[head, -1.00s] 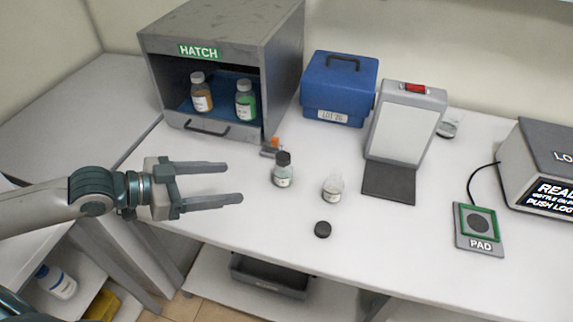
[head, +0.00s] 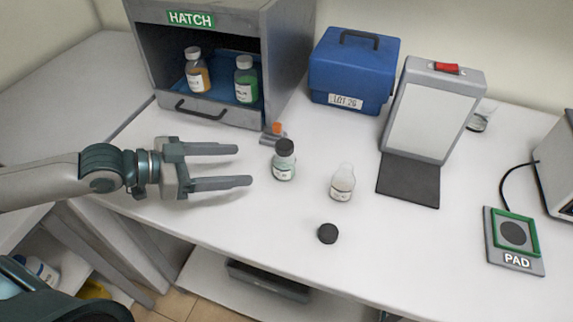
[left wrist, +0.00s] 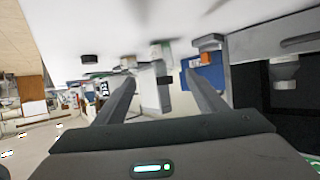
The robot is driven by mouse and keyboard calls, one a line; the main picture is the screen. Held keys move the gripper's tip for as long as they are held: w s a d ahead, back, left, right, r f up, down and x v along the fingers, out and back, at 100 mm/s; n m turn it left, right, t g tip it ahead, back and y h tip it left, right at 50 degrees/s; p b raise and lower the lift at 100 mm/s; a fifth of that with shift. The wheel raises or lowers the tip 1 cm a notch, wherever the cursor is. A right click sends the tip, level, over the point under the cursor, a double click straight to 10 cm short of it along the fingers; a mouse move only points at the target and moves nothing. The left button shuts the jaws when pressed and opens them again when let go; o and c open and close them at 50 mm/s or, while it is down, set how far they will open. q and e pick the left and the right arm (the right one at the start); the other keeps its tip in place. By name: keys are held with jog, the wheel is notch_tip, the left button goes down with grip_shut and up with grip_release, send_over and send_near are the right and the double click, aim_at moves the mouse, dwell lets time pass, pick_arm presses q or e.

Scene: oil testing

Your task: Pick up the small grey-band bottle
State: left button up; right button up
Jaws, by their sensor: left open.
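A small bottle (head: 284,162) with a dark grey cap, green contents and a pale label stands upright in the middle of the white table. A small uncapped clear bottle (head: 342,184) stands to its right. A grey band cannot be told clearly on either. My left gripper (head: 246,165) is open and empty, left of the dark-capped bottle. Its fingers point right toward that bottle, with a gap between them. The left wrist view shows both fingers (left wrist: 165,88) apart with nothing held. My right gripper is not in view.
A black cap (head: 327,233) lies near the table's front. The grey hatch (head: 219,19) holds orange and green bottles. A small orange-topped item (head: 275,135) lies behind the dark-capped bottle. A blue box (head: 352,70), white panel (head: 430,115) and pad (head: 514,258) stand further right.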

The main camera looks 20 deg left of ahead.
aim_at(274, 164)
pick_arm(q)
jog(key=shift+w+f, duration=0.1)
jog(key=shift+f, duration=0.1)
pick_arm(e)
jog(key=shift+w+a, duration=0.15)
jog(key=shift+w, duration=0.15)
pick_arm(q)
jog(key=shift+r, duration=0.1)
jog(key=shift+w+d, duration=0.2)
jog(key=shift+p+x, duration=0.35)
jog(key=shift+x, duration=0.7)
jog(key=p+x, duration=0.2)
jog(key=x, duration=0.7)
jog(key=shift+w+d+p, duration=0.1)
jog(key=shift+p, duration=0.3)
jog(key=shift+d+f, duration=0.1)
jog(key=shift+f, duration=0.15)
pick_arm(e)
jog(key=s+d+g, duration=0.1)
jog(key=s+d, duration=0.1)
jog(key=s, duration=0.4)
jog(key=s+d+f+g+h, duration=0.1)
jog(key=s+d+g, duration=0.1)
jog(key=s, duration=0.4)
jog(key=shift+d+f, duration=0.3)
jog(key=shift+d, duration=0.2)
